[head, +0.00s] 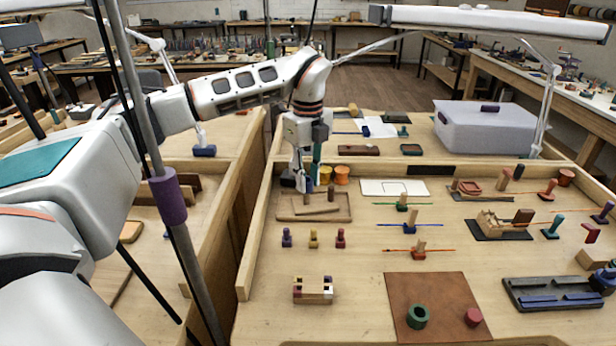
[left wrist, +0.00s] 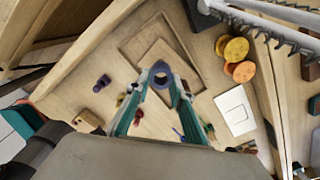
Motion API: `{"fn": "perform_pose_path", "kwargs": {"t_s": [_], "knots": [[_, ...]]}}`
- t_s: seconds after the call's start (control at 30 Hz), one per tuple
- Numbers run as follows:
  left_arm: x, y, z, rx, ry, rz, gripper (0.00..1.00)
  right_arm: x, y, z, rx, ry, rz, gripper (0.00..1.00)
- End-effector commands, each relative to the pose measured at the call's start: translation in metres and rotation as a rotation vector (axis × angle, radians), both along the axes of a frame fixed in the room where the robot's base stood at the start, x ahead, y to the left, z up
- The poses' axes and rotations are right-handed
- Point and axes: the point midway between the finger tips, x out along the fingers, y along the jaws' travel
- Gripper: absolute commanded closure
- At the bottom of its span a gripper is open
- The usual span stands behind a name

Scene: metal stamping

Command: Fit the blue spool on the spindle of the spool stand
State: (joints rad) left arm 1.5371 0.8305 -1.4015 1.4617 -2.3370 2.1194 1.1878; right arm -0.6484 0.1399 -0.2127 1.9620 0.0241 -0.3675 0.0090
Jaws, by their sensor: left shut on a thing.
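In the head view the left gripper (head: 305,183) points down over the back of a shallow wooden tray (head: 285,214), and the spool (head: 309,185) shows only in part beside the fingers. A short brown post (head: 331,194) stands close to its right. I cannot tell for sure which piece is the spool stand or its spindle. Whether the spool touches anything below is unclear. My right gripper is not in view.
Yellow (head: 325,175) and orange (head: 342,175) round pieces stand just right of the gripper. A white plate (head: 394,188) lies farther right. Three small coloured pieces, one yellow (head: 313,239), stand in front of the tray. A wooden wall (head: 256,215) borders the left.

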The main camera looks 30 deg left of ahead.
Motion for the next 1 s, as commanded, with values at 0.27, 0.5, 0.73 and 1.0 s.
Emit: {"fn": "perform_pose_path", "kwargs": {"t_s": [0.27,0.5,0.73,1.0], "knots": [[0.0,0.0,-0.001,0.0,0.0,0.0,0.87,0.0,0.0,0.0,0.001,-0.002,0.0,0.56],[0.0,0.0,-0.007,0.0,0.0,0.0,0.87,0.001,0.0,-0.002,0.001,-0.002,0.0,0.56],[0.0,0.0,-0.012,0.0,-0.001,0.0,0.87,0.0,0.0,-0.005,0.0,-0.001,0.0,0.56],[0.0,0.0,-0.018,0.0,-0.001,0.001,0.87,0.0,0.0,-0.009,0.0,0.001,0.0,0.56]]}}
